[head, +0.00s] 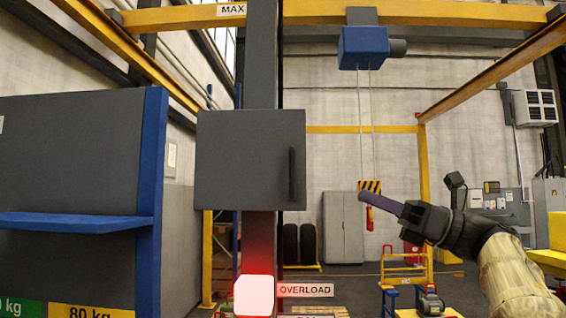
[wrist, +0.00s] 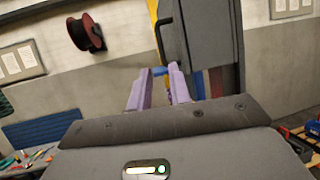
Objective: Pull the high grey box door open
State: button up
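The high grey box (head: 221,160) is mounted on a dark column, and its front door looks shut. A dark vertical handle (head: 292,174) is near the door's right edge. My gripper (head: 362,196) is to the right of the box, apart from it, with its purple fingers pointing left. In the wrist view, my gripper (wrist: 161,72) has its two purple fingers apart with nothing held between them. A grey box (wrist: 215,45) with a dark bar handle (wrist: 167,42) shows beyond the fingertips, up and to the right.
A blue-edged grey shelf unit (head: 75,150) stands at left. A red-lit lamp (head: 254,295) and an OVERLOAD sign (head: 305,290) are below the box. A hoist hook block (head: 369,188) hangs behind my gripper. The space between gripper and box looks clear.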

aim_at(283, 164)
jog(key=p+x, duration=1)
jog(key=x, duration=0.7)
jog(key=shift+a+r, duration=0.15)
jog(key=shift+a, duration=0.05)
grip_shut()
